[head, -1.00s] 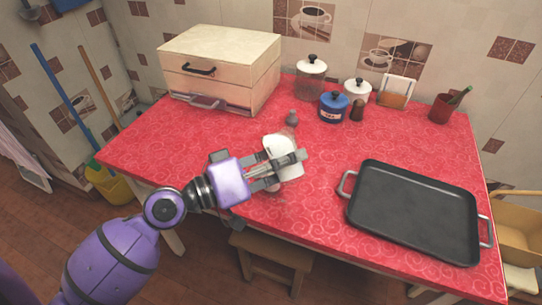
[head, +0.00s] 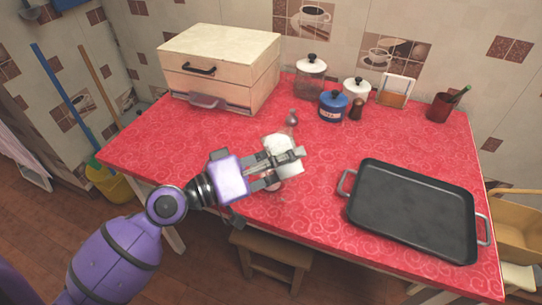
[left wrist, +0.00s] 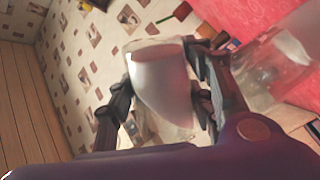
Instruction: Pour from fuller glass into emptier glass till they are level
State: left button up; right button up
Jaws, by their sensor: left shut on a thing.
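My left gripper (head: 281,170) is shut on a glass (head: 279,144) with whitish contents and holds it over the near middle of the red counter. In the left wrist view the held glass (left wrist: 160,80) sits between the two fingers, with the white filling much of it. A second, clear glass (left wrist: 272,68) shows beside it at the right, partly cut off by the frame; its level cannot be read. In the head view the gripper hides most of this area, with a bit of glass just below the fingers. My right gripper is not in view.
A black tray (head: 412,210) with metal handles lies to the right on the red counter (head: 215,150). A small grey shaker (head: 291,118) stands just behind the gripper. A wooden bread box (head: 220,65) and several jars, including a blue one (head: 333,106), stand at the back.

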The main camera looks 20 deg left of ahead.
pick_arm(q)
jog(key=shift+s+d, duration=0.25)
dwell(0.6)
jog(key=shift+n+p, duration=0.3)
jog(key=shift+n, duration=0.1)
jog(key=shift+w+a+f, duration=0.1)
jog(key=shift+w, duration=0.05)
dwell(0.4)
jog(key=shift+n, duration=0.3)
dwell(0.4)
